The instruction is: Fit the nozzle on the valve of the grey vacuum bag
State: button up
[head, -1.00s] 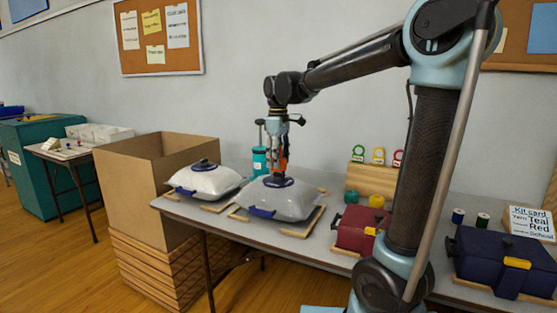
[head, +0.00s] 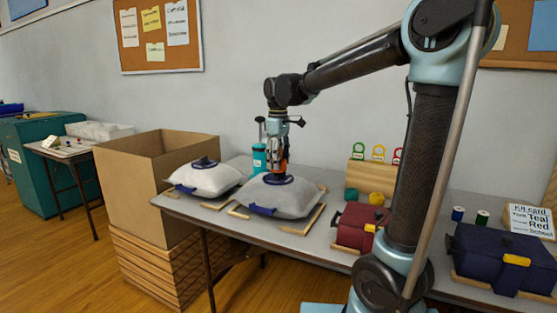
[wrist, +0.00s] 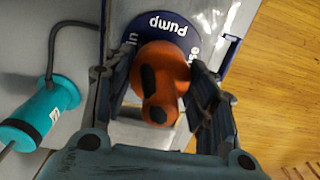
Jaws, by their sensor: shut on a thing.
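The grey vacuum bag (head: 300,203) lies plump on the table, with a round dark blue valve (head: 290,182) on top. My gripper (head: 279,167) points down above this valve and is shut on the orange nozzle (wrist: 158,70). In the wrist view the nozzle sits between the two fingers, over the blue valve disc (wrist: 187,22) with white lettering, part of it reading "Pump". The nozzle hides the valve's middle, so I cannot tell whether it is seated. A teal hand pump (head: 259,160) stands behind the bag; its dark hose shows in the wrist view (wrist: 52,45).
A second pale bag (head: 210,180) with a blue valve lies to the left, beside an open cardboard box (head: 150,190). Wooden strips edge the bags. A red case (head: 352,228), a wooden block with colored rings (head: 370,179) and a navy case (head: 490,258) stand to the right.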

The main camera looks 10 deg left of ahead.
jog(key=shift+f, duration=1.35)
dwell(0.4)
jog(key=o, duration=1.2)
jog(key=shift+c, duration=0.2)
jog(key=shift+r, duration=0.1)
